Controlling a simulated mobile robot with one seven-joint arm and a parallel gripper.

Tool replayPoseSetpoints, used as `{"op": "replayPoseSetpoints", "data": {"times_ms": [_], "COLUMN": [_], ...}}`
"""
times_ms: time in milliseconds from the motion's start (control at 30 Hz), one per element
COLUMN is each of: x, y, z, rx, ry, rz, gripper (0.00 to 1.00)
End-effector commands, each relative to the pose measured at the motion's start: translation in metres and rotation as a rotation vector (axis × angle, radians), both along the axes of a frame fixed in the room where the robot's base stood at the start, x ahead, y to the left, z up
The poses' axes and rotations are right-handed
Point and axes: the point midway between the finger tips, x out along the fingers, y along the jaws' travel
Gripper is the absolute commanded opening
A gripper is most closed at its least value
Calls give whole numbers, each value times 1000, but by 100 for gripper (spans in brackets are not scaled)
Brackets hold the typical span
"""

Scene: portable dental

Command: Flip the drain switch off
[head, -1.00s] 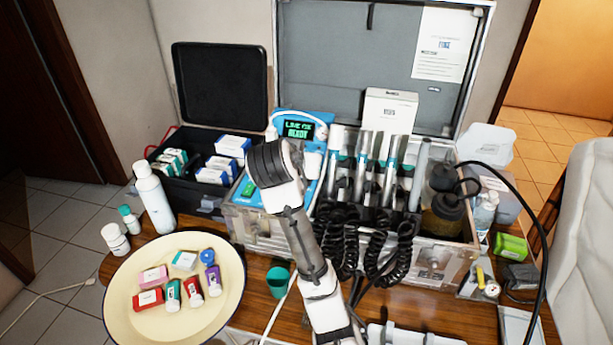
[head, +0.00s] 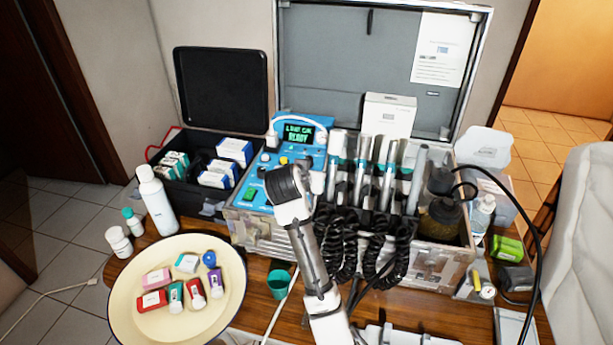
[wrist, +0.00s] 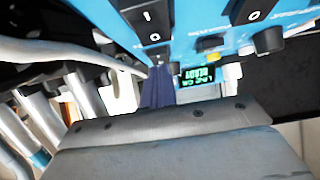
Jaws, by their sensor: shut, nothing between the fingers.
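The blue control panel (head: 272,170) sits in the left part of the open metal case, with a lit screen (head: 299,132) at its back. A green switch (head: 249,195) shows near its front left. In the wrist view, two black rocker switches, one at the upper left (wrist: 148,17) and one at the upper right (wrist: 252,10), carry white marks. Their labels are not legible, so I cannot tell which is the drain switch. My gripper (wrist: 157,90) is shut and empty, just below the left rocker in that view; contact is unclear. In the head view my wrist hides its fingers and part of the panel.
Handpieces (head: 375,170) with coiled black hoses stand right of the panel. A black case (head: 205,205) with boxes is at left. A cream tray (head: 225,300) with small bottles and a green cup (head: 279,283) are in front. A black knob (wrist: 268,40) is near the right rocker.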

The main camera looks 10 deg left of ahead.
Motion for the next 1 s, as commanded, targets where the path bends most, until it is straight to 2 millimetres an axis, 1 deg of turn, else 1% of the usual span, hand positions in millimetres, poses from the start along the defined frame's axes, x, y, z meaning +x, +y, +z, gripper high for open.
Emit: {"op": "replayPoseSetpoints", "data": {"times_ms": [67, 267, 433, 700, 1000], "x": [2, 2, 5, 15, 17], "y": [1, 0, 0, 0, 0], "z": [-5, -4, -2, 3, 3], "rx": [1, -1, -1, -1, -1], "ry": [5, 3, 4, 3, 1], "rz": [1, 1, 1, 1, 1], "gripper": [0, 0, 0, 0, 0]}}
